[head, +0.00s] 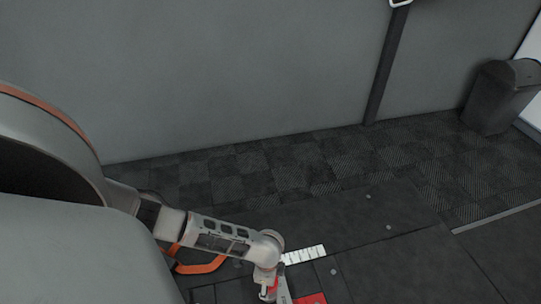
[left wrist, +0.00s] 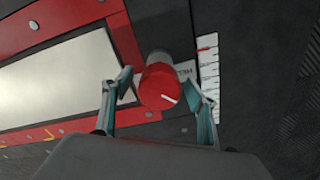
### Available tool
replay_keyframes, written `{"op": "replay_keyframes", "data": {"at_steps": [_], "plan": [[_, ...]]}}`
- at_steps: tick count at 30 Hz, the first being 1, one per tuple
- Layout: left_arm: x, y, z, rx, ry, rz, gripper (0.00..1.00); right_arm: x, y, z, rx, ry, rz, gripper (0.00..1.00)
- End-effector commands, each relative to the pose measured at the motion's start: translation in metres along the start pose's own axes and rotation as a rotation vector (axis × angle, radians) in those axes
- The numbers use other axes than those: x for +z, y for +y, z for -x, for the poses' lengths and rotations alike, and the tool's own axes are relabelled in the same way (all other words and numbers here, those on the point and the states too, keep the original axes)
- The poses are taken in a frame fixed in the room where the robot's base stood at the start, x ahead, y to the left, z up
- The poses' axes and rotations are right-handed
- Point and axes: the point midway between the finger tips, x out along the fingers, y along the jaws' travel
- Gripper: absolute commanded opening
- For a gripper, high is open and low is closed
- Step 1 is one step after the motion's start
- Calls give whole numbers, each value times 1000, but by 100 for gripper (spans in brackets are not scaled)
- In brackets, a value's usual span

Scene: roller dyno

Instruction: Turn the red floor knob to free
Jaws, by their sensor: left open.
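The red floor knob (left wrist: 160,88) has a round red cap with a white pointer line toward its lower right. It stands on a grey base beside a label (left wrist: 185,70) with partly hidden lettering. In the left wrist view my left gripper (left wrist: 163,88) is open, with one finger on each side of the knob. I cannot tell whether either finger touches it. In the head view my left gripper (head: 272,290) is low at the bottom edge, and the knob is mostly hidden there. My right gripper is not in view.
A white scale strip (left wrist: 208,85) with a red mark lies right of the knob; it also shows in the head view (head: 304,254). A red-framed pale plate (left wrist: 60,80) lies left. A dark bin (head: 500,97) stands by the grey wall. Dark floor plates (head: 370,240) lie clear.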

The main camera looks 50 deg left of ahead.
Motion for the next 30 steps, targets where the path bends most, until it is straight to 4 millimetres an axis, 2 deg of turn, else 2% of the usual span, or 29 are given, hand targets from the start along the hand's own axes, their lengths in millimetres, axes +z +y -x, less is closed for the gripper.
{"op": "replay_keyframes", "data": {"at_steps": [7, 11, 12, 23, 30], "plan": [[-1, -1, 1, -2, 2, 0, 58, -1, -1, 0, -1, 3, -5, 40], [-1, -1, 1, -2, 2, 0, 24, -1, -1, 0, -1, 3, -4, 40], [-1, -1, 1, -1, 2, 0, 19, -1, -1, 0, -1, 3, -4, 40], [-2, -2, 2, -3, 3, -35, 19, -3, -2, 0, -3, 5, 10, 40], [-3, -4, 3, -5, 4, -167, 19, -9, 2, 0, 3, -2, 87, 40]]}}
